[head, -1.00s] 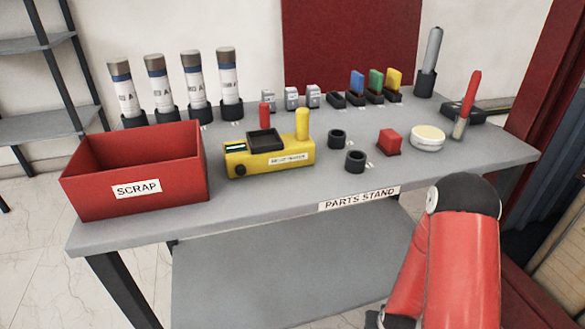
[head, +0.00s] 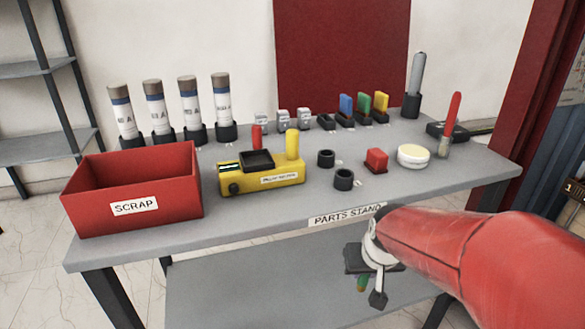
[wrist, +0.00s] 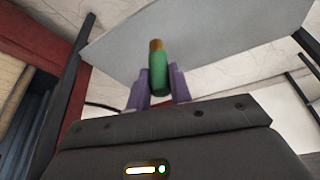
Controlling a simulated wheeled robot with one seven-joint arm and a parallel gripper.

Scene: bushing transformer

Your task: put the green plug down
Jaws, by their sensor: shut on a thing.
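The green plug (wrist: 158,75), a green cylinder with a brown-orange tip, is held between the purple fingers of my gripper (wrist: 157,92) in the wrist view. In the head view my gripper (head: 366,287) is in front of the table's front edge and below its top. The gripper is shut on the plug, and the plug is clear of any surface.
Two empty black round holders (head: 344,179) stand on the grey parts stand (head: 262,215). Around them are a yellow tester (head: 262,178), a red block (head: 376,160), a round tin (head: 413,155) and a red scrap bin (head: 135,190). Bushings and coloured cards stand behind.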

